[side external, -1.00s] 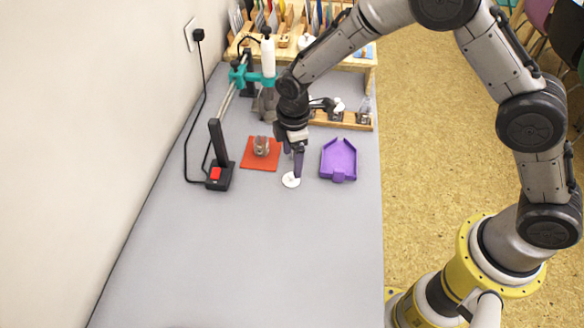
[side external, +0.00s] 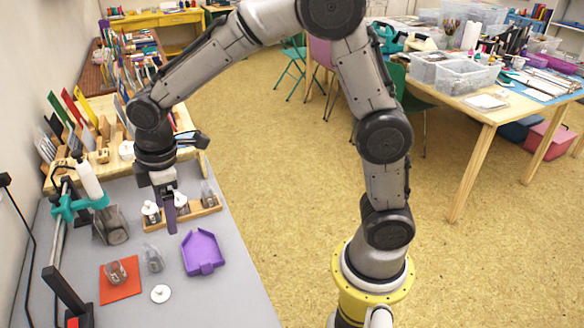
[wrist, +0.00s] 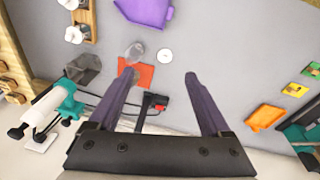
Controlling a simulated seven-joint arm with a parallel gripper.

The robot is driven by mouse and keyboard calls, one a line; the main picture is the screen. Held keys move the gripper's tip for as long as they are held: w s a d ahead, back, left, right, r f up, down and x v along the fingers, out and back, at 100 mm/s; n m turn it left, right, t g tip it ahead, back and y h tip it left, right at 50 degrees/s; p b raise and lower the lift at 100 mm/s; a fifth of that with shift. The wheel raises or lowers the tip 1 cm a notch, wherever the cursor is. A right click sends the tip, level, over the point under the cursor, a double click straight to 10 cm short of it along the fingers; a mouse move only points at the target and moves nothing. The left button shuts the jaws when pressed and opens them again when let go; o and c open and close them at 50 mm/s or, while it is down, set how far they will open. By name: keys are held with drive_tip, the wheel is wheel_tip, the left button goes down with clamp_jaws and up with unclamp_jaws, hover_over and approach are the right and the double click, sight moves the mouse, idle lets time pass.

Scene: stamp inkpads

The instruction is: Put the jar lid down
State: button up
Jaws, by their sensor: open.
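The jar lid, a small white disc (side external: 160,293), lies flat on the grey table, apart from my gripper. It also shows in the wrist view (wrist: 164,53). My gripper (side external: 170,224) is raised over the table near the wooden rack. In the wrist view its two dark purple fingers (wrist: 159,74) are spread wide with nothing held between them. A clear glass jar (side external: 152,258) stands just beside the orange-red mat (side external: 121,292). Another clear glass piece (side external: 116,272) is on the mat.
A purple tray (side external: 203,254) lies right of the jar. Behind is a wooden rack (side external: 205,210) holding small jars, some with white tops. A teal-clamped stand (side external: 80,204) and a black post (side external: 64,290) are at the left. Bare table lies right of the lid.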

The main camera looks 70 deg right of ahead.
drive_tip(key=s+d+r+m+t, duration=0.2)
drive_tip(key=s+d+r+m, duration=0.45)
drive_tip(key=s+r, duration=0.4)
drive_tip(key=s+d+f+m+t, duration=0.1)
drive_tip(key=s+d+m, duration=0.3)
drive_tip(key=s, duration=0.9)
drive_tip(key=shift+f+t, duration=0.4)
drive_tip(key=shift+f, duration=0.15)
